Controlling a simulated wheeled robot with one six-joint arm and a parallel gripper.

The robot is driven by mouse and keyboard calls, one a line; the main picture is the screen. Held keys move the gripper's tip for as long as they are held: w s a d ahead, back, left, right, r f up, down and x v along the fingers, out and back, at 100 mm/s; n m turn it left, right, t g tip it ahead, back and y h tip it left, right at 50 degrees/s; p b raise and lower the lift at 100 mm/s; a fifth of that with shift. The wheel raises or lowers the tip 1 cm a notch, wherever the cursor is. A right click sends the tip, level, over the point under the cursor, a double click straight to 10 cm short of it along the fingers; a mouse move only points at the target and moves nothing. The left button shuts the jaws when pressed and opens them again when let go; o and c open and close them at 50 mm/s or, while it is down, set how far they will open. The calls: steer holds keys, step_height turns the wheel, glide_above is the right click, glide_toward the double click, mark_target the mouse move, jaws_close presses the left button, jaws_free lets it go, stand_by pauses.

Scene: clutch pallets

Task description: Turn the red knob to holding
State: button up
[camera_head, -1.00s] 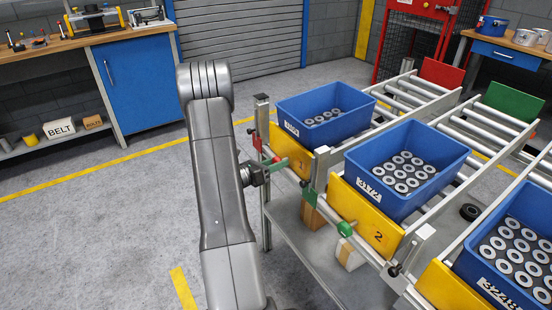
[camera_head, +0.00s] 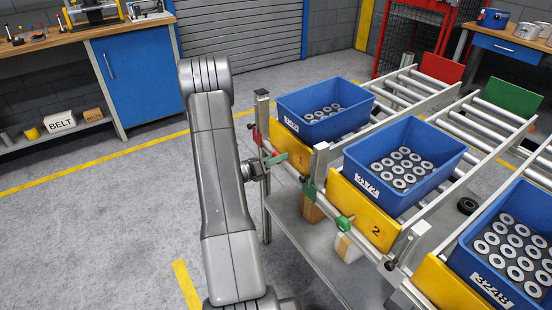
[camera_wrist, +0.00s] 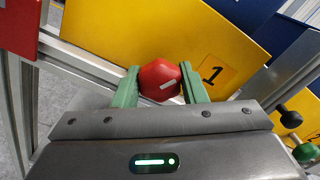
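The red knob (camera_wrist: 160,82) is in the wrist view, in front of a yellow panel (camera_wrist: 150,35) marked 1. In the head view my gripper (camera_head: 276,160) is at the front of lane 1, below the blue bin (camera_head: 290,120), and the knob cannot be made out clearly there. I see no readable "holding" mark.
Lane 2 has a yellow panel (camera_head: 350,205) and a green knob (camera_head: 344,223) to the right. A metal post (camera_head: 262,110) stands close behind my gripper. Blue bins of ring-shaped parts sit on the roller lanes. The floor to the left is clear.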

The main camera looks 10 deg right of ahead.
steer(key=o, duration=0.4)
steer(key=shift+o, duration=0.2)
